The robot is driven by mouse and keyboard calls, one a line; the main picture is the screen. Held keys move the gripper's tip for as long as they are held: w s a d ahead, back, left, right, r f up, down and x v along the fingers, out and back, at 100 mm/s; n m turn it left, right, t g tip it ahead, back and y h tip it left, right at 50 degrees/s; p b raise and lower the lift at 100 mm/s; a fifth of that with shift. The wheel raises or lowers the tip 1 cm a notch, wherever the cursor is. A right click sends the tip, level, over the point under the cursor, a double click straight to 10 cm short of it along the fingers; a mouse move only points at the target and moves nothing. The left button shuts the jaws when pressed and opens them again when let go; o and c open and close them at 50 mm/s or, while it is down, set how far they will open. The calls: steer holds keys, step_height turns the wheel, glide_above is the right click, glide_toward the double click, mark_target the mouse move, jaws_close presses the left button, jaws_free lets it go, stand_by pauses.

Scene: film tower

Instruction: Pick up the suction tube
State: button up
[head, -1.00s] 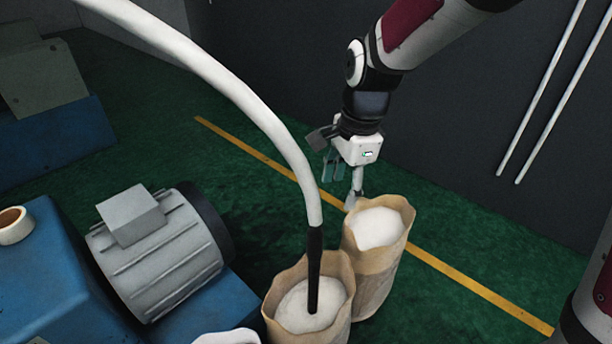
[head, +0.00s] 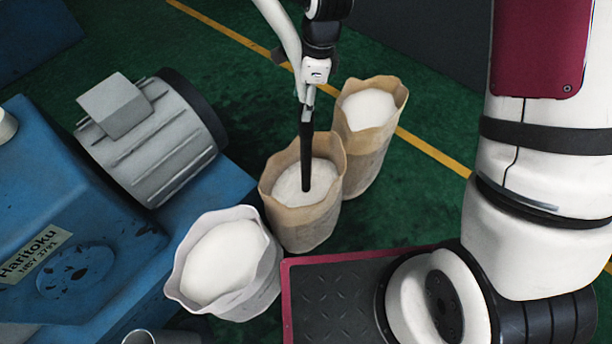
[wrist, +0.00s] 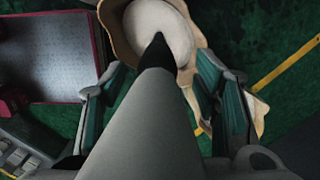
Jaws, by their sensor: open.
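The suction tube (head: 281,28) is a thick white hose with a black nozzle (head: 306,160). The nozzle stands upright with its tip in the white powder of a brown paper bag (head: 300,214). My gripper (head: 308,98) is at the tube, just above the nozzle. In the wrist view the tube (wrist: 150,125) runs up the middle between the two teal-padded fingers of my gripper (wrist: 165,100). The fingers are apart, one on each side of the tube, and a gap shows beside each. The far side of the tube is hidden.
A second brown bag (head: 367,120) of powder stands behind right, and a white bag (head: 222,262) in front left. A blue machine (head: 70,240) with a grey motor (head: 155,135) fills the left. Green floor with a yellow line (head: 430,150) lies behind.

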mark_target(305, 130)
steer(key=shift+s+a+f, duration=0.1)
steer(key=shift+a+f, duration=0.05)
steer(key=shift+f, duration=1.15)
steer(key=shift+s+a+f, duration=0.1)
steer(key=shift+f, duration=1.2)
steer(key=shift+w, duration=0.1)
jaws_close()
